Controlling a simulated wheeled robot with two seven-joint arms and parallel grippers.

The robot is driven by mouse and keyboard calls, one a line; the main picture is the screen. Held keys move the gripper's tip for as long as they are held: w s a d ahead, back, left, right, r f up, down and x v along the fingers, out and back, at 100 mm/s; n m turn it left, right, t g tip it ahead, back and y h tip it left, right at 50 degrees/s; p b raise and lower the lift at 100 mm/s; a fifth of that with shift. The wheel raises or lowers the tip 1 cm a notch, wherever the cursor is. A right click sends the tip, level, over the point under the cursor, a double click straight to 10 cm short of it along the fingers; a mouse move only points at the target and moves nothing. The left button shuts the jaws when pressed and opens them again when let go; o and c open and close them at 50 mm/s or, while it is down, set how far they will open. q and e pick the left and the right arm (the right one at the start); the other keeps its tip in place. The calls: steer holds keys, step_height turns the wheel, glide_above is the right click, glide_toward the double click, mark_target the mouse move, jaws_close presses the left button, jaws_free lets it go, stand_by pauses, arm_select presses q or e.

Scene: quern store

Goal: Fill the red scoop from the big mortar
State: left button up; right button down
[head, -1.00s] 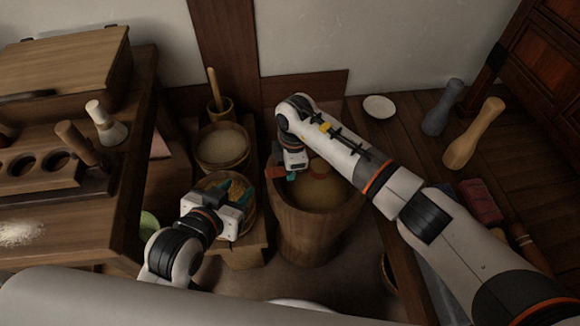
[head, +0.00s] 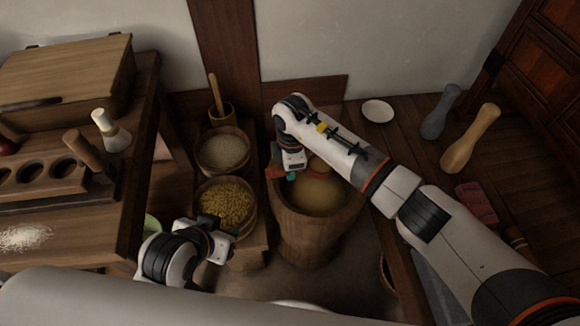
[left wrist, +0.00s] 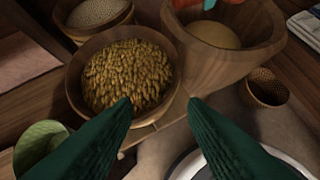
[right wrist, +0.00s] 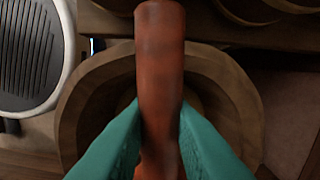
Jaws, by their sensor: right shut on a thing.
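The big mortar (head: 297,240) is a wide wooden tub on the floor, holding tan meal (head: 318,190). It also shows in the left wrist view (left wrist: 215,72). My right gripper (head: 285,174) is over the mortar's left rim, shut on the handle of the red scoop (head: 274,172). In the right wrist view the red-brown handle (right wrist: 161,70) runs between the teal fingers. The scoop's bowl is not clearly made out; a rounded tan mound shows in the mortar. My left gripper (head: 232,229) is open and empty, near the grain bowl's front edge (left wrist: 160,122).
A bowl of golden grain (head: 226,204), a bowl of pale grain (head: 224,152) and a small mortar with pestle (head: 221,113) stand in a row left of the big mortar. A wooden bench (head: 90,215) is at left. A white dish (head: 377,111) and two pestles lie behind right.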

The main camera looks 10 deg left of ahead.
steer(key=shift+r+p, duration=0.35)
steer(key=shift+r, duration=0.15)
arm_select(q)
steer(key=s+a+f+g+y, duration=0.1)
steer(key=s+g, duration=0.2)
steer(key=s, duration=0.3)
steer(key=shift+a+g+p, duration=0.3)
steer(key=shift+a+p, duration=0.05)
steer(key=shift+a, duration=0.05)
arm_select(e)
steer(key=shift+r, duration=0.35)
arm_select(q)
steer(key=shift+f, duration=0.1)
